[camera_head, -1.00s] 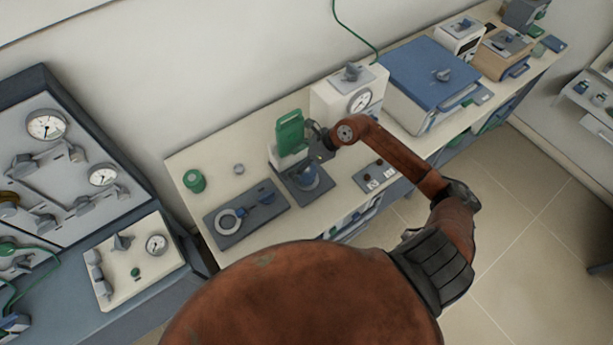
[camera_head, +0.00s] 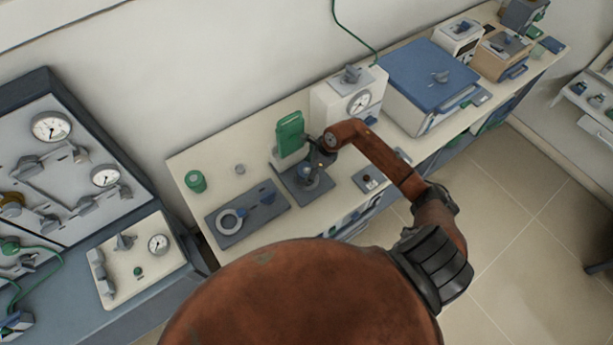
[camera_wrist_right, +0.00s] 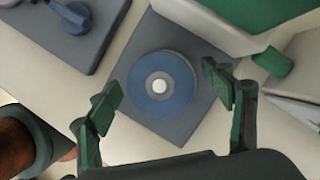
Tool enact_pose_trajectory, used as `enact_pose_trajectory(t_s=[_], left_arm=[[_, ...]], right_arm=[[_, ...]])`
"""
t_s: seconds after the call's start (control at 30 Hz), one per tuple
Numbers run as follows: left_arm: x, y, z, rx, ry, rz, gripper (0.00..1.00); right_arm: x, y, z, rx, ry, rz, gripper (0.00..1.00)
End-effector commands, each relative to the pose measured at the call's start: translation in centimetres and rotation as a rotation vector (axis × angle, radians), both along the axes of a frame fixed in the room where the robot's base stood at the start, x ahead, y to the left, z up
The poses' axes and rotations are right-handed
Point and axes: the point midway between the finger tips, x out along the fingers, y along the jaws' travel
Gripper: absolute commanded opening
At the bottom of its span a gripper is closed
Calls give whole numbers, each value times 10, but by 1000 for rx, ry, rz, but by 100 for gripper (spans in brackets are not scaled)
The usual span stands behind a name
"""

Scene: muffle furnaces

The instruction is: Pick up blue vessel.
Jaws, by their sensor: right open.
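The blue vessel (camera_wrist_right: 162,84) is round with a white knob at its centre and sits on a dark grey plate (camera_wrist_right: 180,128) in the right wrist view. In the head view the vessel (camera_head: 309,181) shows partly, below my right gripper (camera_head: 314,158). In the right wrist view my right gripper (camera_wrist_right: 165,92) is open, with one green finger pad to the left of the vessel and one to its right. Both pads look apart from it. I cannot tell the height between the fingertips and the vessel. My left gripper is not in view.
A green-handled device (camera_head: 290,136) stands right behind the vessel. A white box with a dial (camera_head: 345,100) and a blue-lidded furnace (camera_head: 428,75) stand to the right.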

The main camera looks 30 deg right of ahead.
Motion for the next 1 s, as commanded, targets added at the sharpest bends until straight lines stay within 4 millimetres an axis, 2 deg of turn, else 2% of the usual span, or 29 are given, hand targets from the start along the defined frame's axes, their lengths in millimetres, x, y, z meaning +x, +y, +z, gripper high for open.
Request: enact_pose_trajectory(t_s=[0.2, 1.0], left_arm=[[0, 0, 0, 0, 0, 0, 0], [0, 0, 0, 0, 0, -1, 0]], right_arm=[[0, 0, 0, -1, -1, 0, 73], [1, 0, 0, 0, -2, -1, 18]])
